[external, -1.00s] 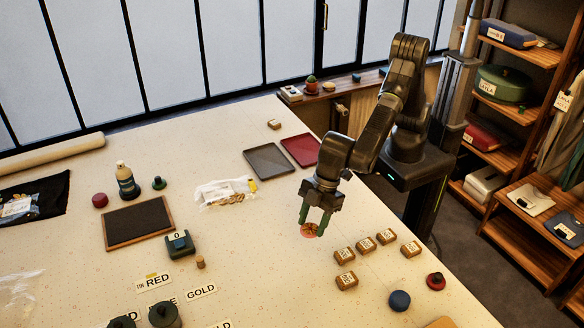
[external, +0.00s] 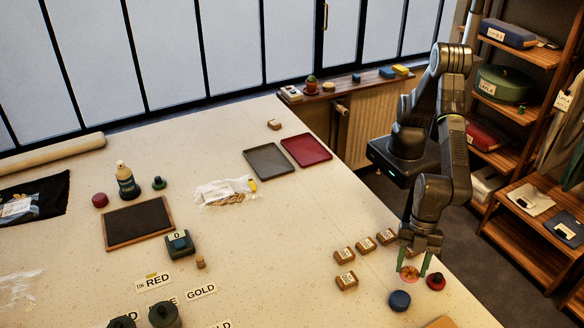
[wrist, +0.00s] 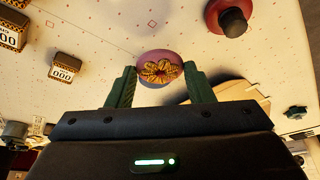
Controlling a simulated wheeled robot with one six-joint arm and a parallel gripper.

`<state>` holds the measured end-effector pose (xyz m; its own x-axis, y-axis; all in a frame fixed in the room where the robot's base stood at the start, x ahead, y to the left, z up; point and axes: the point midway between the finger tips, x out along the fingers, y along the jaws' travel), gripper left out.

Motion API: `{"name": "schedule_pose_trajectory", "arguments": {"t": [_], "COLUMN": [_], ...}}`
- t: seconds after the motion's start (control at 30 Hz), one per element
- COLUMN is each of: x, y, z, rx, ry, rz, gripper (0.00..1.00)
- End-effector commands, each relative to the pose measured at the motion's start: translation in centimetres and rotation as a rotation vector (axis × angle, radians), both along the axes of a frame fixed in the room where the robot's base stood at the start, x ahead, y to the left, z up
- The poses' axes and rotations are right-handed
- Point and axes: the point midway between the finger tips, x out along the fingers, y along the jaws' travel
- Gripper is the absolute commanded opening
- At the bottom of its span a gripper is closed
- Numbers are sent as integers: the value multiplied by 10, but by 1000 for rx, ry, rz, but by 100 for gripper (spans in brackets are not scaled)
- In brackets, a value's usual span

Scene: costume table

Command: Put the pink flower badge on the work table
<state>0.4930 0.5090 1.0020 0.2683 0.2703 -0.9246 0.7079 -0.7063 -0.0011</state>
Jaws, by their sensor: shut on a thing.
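The pink flower badge (wrist: 160,60) is a round pink disc with a gold flower on its face. It sits between the green fingertips of my gripper (wrist: 160,76), which is shut on it. In the external view the badge (external: 409,274) hangs at the fingertips of my gripper (external: 412,272), over or close to the right part of the work table (external: 240,265). The exact gap between badge and tabletop is hard to tell.
A red knobbed piece (external: 436,282) is just right of the badge and a blue disc (external: 400,300) is just in front. Several labelled wooden blocks (external: 346,280) stand to the left. Grey (external: 268,159) and red (external: 306,150) trays lie farther back.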

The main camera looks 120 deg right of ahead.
Motion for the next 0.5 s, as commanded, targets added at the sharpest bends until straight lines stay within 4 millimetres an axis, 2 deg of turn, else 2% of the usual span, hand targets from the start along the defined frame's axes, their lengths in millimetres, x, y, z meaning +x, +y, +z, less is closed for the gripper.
{"name": "schedule_pose_trajectory", "arguments": {"t": [0.17,0.4,0.5], "x": [1,0,1], "y": [0,-1,0], "z": [-13,-44,-47], "rx": [0,-1,2], "ry": [-1,0,-1], "rz": [-1,-1,-1], "gripper": [26,26,26]}}
